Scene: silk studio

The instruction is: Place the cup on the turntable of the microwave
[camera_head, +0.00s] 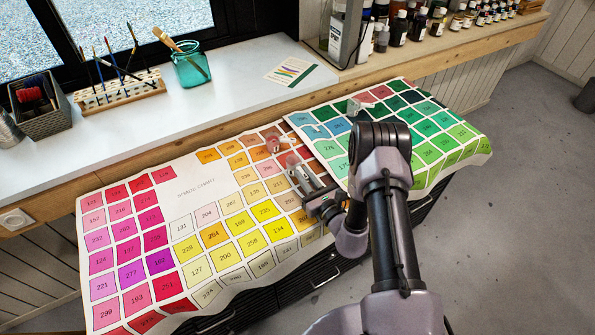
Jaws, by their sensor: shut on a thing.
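My gripper (296,168) is left of my arm, above the shade chart with numbered colour squares (188,190). Its jaws are shut on a small, clear, reddish thing (275,144) at the fingertips, which looks like the cup. Its outline is hard to make out against the coloured squares, and I cannot tell how it is tilted. No microwave or turntable shows in this view.
A second chart with green squares (440,135) lies to the right. Behind, a white sill (130,135) carries a teal jar with brushes (190,68), a brush rack (120,92) and a grey basket (42,110). Several bottles (418,26) line the back right. Grey floor (510,215) is clear at right.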

